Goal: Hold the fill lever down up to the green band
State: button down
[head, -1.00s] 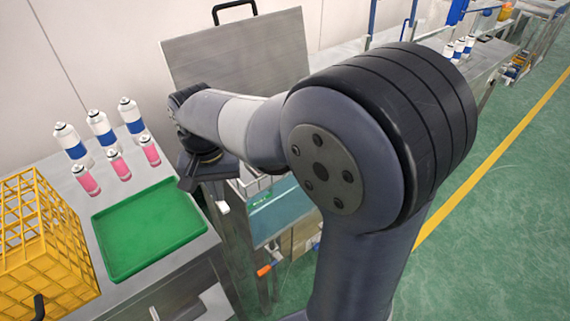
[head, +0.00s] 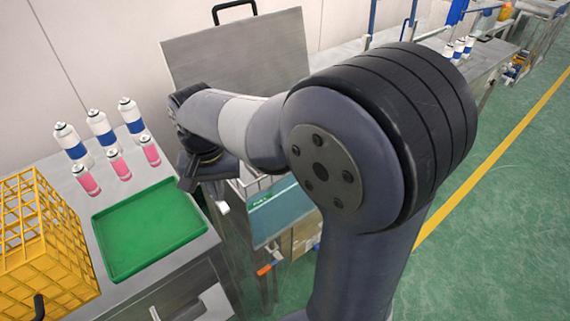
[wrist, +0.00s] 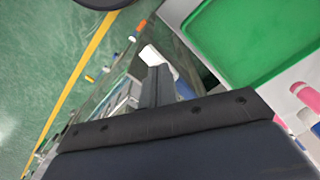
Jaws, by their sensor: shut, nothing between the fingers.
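My gripper (wrist: 158,84) is shut and empty, its dark fingers pressed together in the wrist view. In the head view it (head: 190,178) points down beside the station, partly hidden by my wrist. A white part (head: 222,207), perhaps the end of the fill lever, shows just below and right of my gripper. The wrist view shows a white block (wrist: 153,57) right at the fingertips; I cannot tell whether they touch. A teal panel (head: 285,215) with a small green lit label stands to the right. I cannot make out the green band or a pointer.
A green tray (head: 98,232) lies on the bench to the left, beside a yellow crate (head: 75,245). Several white-and-blue cans (head: 101,128) and pink cans (head: 117,165) stand behind it. An upright metal plate (head: 240,55) stands behind my wrist. An orange knob (head: 263,270) is low in front.

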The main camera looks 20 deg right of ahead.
jog(key=shift+r, duration=0.1)
dwell(0.6)
jog(key=shift+s+r+p, duration=0.15)
jog(key=shift+r+p, duration=0.9)
jog(key=shift+p, duration=0.1)
jog(key=shift+f, duration=0.2)
jog(key=shift+r, duration=0.15)
dwell(1.9)
notch_tip(320, 180, up, 9)
jog(key=p, duration=0.7)
jog(key=shift+p, duration=0.3)
jog(key=shift+d, duration=0.15)
